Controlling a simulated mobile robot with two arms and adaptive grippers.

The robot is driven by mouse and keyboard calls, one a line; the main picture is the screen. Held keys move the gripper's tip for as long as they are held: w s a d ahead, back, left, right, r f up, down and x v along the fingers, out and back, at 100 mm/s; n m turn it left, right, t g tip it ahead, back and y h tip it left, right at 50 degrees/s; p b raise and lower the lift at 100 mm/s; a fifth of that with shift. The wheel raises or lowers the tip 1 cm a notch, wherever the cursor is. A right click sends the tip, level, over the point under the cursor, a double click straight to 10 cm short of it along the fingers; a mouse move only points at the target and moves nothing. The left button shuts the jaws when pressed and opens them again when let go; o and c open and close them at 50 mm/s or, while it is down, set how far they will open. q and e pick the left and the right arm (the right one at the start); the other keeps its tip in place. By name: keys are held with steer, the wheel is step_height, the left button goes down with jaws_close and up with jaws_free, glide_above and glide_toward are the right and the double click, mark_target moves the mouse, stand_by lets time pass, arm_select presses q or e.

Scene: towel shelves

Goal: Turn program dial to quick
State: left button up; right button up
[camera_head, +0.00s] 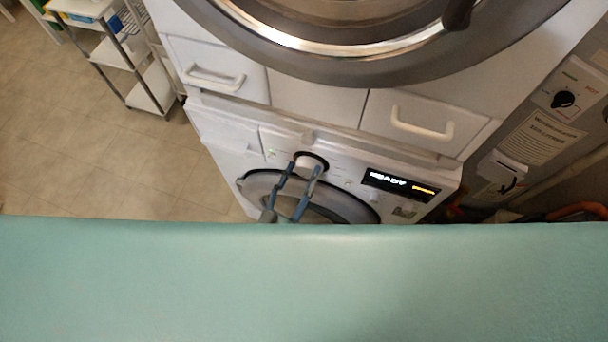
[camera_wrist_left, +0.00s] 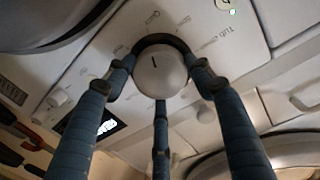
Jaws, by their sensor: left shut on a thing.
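The program dial (camera_head: 311,160) is a round white knob with a dark ring on the front panel of the lower washing machine (camera_head: 225,130). In the left wrist view the dial (camera_wrist_left: 160,75) shows a short dark mark on its face, pointing towards the top of the picture, roughly at a small label that seems to read "Quick" (camera_wrist_left: 152,18). Another label, "Tub clean" (camera_wrist_left: 217,38), lies to its right. My left gripper (camera_head: 303,172) is shut on the dial, its blue-grey fingers around the knob's sides. My right gripper is not in view.
A lit display (camera_head: 400,185) is right of the dial. The round door (camera_head: 350,205) lies below it, partly hidden. Drawers (camera_head: 215,80) and another machine's large door (camera_head: 300,45) are above. A wire cart (camera_head: 150,90) stands at left by open floor.

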arm_select(q)
steer(key=shift+w+d+r, duration=0.1)
steer(key=shift+w+r, duration=0.15)
steer(key=shift+r, duration=0.35)
steer(key=o, duration=1)
steer(key=shift+o, duration=0.7)
steer(key=shift+s, duration=0.1)
steer(key=shift+f, duration=0.2)
steer(key=shift+s, duration=0.1)
steer(key=v, duration=1.2)
